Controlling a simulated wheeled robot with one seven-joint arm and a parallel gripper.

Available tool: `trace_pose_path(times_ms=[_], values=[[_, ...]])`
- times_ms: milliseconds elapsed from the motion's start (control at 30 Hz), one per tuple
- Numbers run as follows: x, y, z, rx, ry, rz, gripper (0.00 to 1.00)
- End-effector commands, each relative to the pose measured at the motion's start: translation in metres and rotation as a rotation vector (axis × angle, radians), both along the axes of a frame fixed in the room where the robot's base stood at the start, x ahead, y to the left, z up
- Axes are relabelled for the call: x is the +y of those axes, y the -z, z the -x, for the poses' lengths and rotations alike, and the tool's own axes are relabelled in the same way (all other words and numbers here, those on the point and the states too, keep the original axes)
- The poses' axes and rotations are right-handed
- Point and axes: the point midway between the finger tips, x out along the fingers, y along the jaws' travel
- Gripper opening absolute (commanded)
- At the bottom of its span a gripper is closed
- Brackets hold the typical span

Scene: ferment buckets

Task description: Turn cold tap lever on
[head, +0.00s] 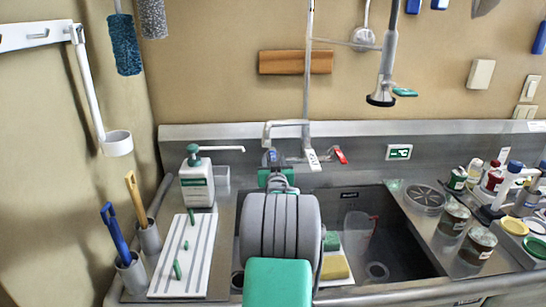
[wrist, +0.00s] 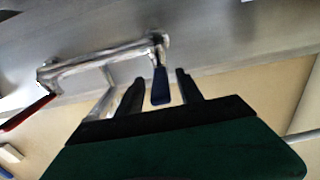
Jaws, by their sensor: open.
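The tap stands on the ledge behind the sink, with a blue cold lever (head: 272,155) on its left and a red lever (head: 341,155) on its right in the head view. In the wrist view the blue lever (wrist: 160,90) sits between the two dark fingers of my gripper (wrist: 160,80), which are apart with a gap on each side of it. I cannot tell whether a finger touches it. The red lever (wrist: 27,113) lies off to the left there. In the head view my arm hides part of the tap's left side and the sink.
The sink (head: 400,240) holds a yellow sponge (head: 335,267) and a clear jug (head: 358,232). A soap bottle (head: 196,183) stands left of the tap. A spray head (head: 382,96) hangs at the right. Jars and bottles crowd the right counter.

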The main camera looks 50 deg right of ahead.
Motion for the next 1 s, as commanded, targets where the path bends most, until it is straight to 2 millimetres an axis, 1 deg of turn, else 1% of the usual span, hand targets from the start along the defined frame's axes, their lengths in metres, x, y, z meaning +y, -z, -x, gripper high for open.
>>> trace_pose_path(times_ms=[100, 200, 433, 900, 967, 1000], values=[[-0.012, -0.001, -0.011, -0.001, -0.001, -0.001, 0.44], [-0.017, 0.0, -0.015, -0.001, -0.001, -0.001, 0.44], [-0.018, 0.0, -0.016, -0.001, 0.0, -0.001, 0.44], [-0.018, 0.0, -0.015, 0.0, 0.0, 0.0, 0.05], [-0.018, 0.0, -0.015, 0.0, 0.0, 0.0, 0.0], [-0.018, 0.0, -0.015, 0.0, 0.001, 0.0, 0.0]])
